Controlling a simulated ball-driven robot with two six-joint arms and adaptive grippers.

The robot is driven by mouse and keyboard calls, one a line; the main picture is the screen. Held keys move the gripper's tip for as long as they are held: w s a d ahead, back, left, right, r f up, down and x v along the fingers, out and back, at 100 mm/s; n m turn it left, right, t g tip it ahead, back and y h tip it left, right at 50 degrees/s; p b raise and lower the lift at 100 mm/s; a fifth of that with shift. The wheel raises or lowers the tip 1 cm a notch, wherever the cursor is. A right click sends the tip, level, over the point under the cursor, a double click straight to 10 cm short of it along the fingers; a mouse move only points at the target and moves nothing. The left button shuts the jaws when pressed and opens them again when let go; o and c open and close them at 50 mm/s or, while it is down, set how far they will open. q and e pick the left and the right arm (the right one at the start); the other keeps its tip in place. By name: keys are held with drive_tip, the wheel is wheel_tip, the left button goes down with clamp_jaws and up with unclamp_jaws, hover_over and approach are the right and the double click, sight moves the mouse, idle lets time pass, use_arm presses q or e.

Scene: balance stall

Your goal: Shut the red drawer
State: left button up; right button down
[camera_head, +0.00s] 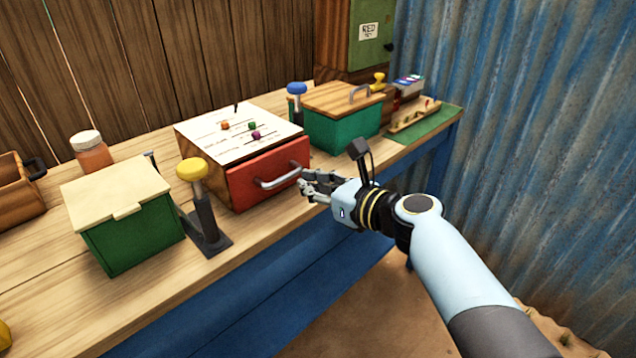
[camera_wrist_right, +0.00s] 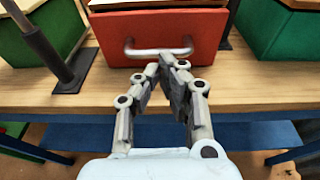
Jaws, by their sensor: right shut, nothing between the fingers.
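The red drawer (camera_head: 245,185) is in a wooden box with a white sloped top (camera_head: 215,130) on the bench. Its front looks close to the box; I cannot tell whether a small gap remains. A grey bar handle (camera_head: 280,178) crosses the front. In the right wrist view, the red drawer (camera_wrist_right: 160,28) and its handle (camera_wrist_right: 158,52) are straight ahead. My right gripper (camera_head: 306,183) is shut and empty, just in front of the handle's right end in the head view. Its fingertips (camera_wrist_right: 167,64) lie close to the handle; contact is unclear. My left gripper is out of view.
A yellow-knobbed lever (camera_head: 205,210) and green box (camera_head: 130,235) stand left of the drawer. A blue-knobbed lever (camera_head: 297,95) and teal box (camera_head: 340,128) stand to the right. The bench front edge (camera_head: 250,240) runs below my gripper.

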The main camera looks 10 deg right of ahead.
drive_tip(key=v, duration=0.9)
drive_tip(key=s+d+f+n+g+h+b, duration=0.25)
drive_tip(key=s+f, duration=0.45)
drive_tip(key=f, duration=0.5)
drive_tip(key=s+d+f+n+g+h+b, duration=0.1)
drive_tip(key=s+d+f+n+g, duration=0.15)
drive_tip(key=s+f, duration=0.75)
drive_tip(key=s+d+f+n+g+h+b, duration=0.15)
drive_tip(key=s+d+f, duration=0.3)
drive_tip(key=f, duration=1.05)
use_arm(q)
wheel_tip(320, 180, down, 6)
drive_tip(key=b, duration=0.1)
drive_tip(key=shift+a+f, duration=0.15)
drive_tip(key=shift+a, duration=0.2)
use_arm(e)
drive_tip(key=s+d+f+n+g+h, duration=0.1)
drive_tip(key=s+d+f+n+h, duration=0.1)
drive_tip(key=s+n, duration=0.5)
drive_tip(key=s+d+f+n+g+h, duration=0.1)
drive_tip(key=s+d+f+n, duration=0.4)
drive_tip(key=s, duration=0.6)
drive_tip(key=s+d+f+n+g+h, duration=0.2)
drive_tip(key=s+f+n, duration=0.4)
drive_tip(key=s+n, duration=0.3)
drive_tip(key=shift+s+d+n+g+h, duration=0.15)
drive_tip(key=shift+d+n+g+h, duration=0.25)
drive_tip(key=shift+d, duration=0.5)
